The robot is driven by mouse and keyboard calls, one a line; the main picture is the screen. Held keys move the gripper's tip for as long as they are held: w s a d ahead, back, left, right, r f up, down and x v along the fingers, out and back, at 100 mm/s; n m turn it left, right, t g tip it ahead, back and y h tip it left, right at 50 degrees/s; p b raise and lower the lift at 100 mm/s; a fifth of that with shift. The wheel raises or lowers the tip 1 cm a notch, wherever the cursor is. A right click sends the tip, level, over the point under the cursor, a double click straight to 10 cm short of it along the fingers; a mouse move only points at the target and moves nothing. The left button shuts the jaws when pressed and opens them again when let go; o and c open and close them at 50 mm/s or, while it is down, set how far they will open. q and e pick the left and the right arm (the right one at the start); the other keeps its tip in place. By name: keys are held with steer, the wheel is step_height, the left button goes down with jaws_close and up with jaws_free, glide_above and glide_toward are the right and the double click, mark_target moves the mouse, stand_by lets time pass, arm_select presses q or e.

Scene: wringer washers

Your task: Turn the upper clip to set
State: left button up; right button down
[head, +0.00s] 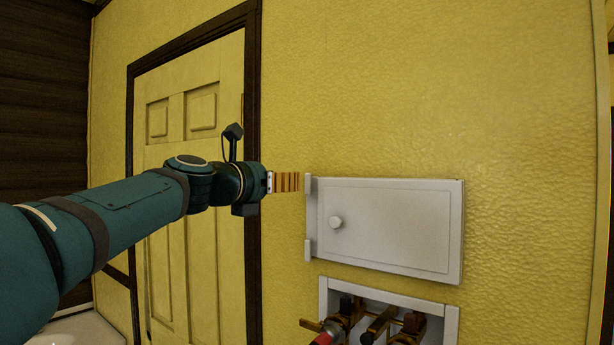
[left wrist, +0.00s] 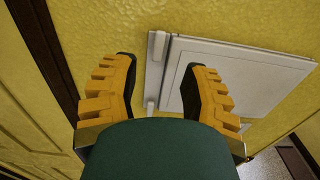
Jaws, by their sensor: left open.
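The upper clip (head: 309,187) is a small upright white bar at the top left edge of a closed white panel (head: 400,225) on the yellow wall. It also shows in the left wrist view (left wrist: 156,47), between the fingertips. A similar lower clip (head: 308,250) sits below it on the same edge. My left gripper (head: 290,182) is open, with yellow ridged fingers and dark pads, just left of the upper clip. In the left wrist view its fingertips (left wrist: 160,62) stand apart with nothing held. I cannot tell whether they touch the clip. My right gripper is not in view.
Below is an open white-framed recess (head: 452,325) with brass valves (head: 383,322) and a red part (head: 322,339). A dark-framed door (head: 200,150) is behind my left arm. The wall right of the panel is clear.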

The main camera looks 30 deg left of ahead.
mark_target(307, 179)
arm_select(q)
steer(key=w+p, duration=0.1)
steer(key=w, duration=0.1)
steer(key=w+p, duration=0.1)
steer(key=w, duration=0.1)
steer(key=w+p, duration=0.1)
steer(key=w, duration=0.2)
steer(key=shift+w+d+r, duration=0.1)
steer(key=shift+d+r, duration=0.05)
steer(key=shift+d, duration=0.1)
steer(key=shift+w+d+p, duration=0.1)
steer(key=shift+w+p, duration=0.3)
steer(key=shift+w, duration=0.3)
steer(key=shift+s, duration=0.1)
jaws_close()
